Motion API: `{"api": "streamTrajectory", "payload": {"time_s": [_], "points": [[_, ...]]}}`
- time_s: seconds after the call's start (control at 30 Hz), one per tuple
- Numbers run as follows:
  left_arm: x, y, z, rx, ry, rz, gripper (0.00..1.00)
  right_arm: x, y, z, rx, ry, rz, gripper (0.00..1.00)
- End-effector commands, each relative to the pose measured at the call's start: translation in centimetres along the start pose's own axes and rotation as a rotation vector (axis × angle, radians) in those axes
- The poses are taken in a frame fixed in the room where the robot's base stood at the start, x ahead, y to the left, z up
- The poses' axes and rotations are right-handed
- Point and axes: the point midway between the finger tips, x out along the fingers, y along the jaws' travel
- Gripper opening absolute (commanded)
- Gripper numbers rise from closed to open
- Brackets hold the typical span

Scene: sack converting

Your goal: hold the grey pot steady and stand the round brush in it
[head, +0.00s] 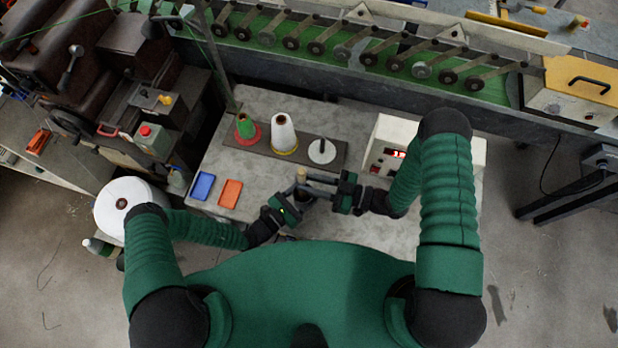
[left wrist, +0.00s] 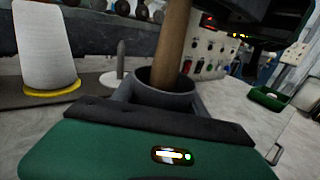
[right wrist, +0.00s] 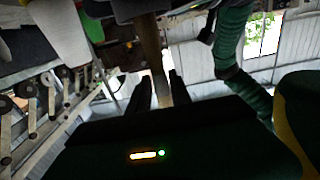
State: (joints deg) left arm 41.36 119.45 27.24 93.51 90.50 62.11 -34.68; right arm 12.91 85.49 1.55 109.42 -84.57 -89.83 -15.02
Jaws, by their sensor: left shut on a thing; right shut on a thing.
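The grey pot (left wrist: 168,98) stands upright in the left wrist view, between the fingers of my left gripper (head: 292,203), which is shut on it. The round brush shows as a wooden handle (left wrist: 175,45) running down, slightly tilted, into the pot's mouth. Its lower end is hidden inside the pot, so I cannot tell whether it touches the bottom. My right gripper (head: 336,190) is shut on the brush. In the right wrist view the handle (right wrist: 155,60) lies between its fingers (right wrist: 158,92).
Behind the grippers, a dark board holds a green cone (head: 245,127), a white cone (head: 283,134) and a white disc with a peg (head: 322,151). A blue tray (head: 202,186) and an orange tray (head: 230,193) lie left. A white control box (head: 385,130) stands right.

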Motion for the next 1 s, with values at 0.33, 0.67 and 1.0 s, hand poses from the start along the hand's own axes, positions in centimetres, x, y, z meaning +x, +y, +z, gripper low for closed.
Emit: {"api": "streamTrajectory", "payload": {"time_s": [0.33,0.67,1.0], "points": [[0.0,0.0,0.0,0.0,0.0,0.0,0.11,0.0,0.0,0.1,0.0,0.0,0.0,0.33],[0.0,0.0,0.0,0.0,0.0,0.0,0.11,0.0,0.0,0.1,0.0,0.0,0.0,0.5],[0.0,0.0,0.0,0.0,0.0,0.0,0.11,-3.9,0.1,0.2,0.001,-0.002,0.004,0.5]]}}
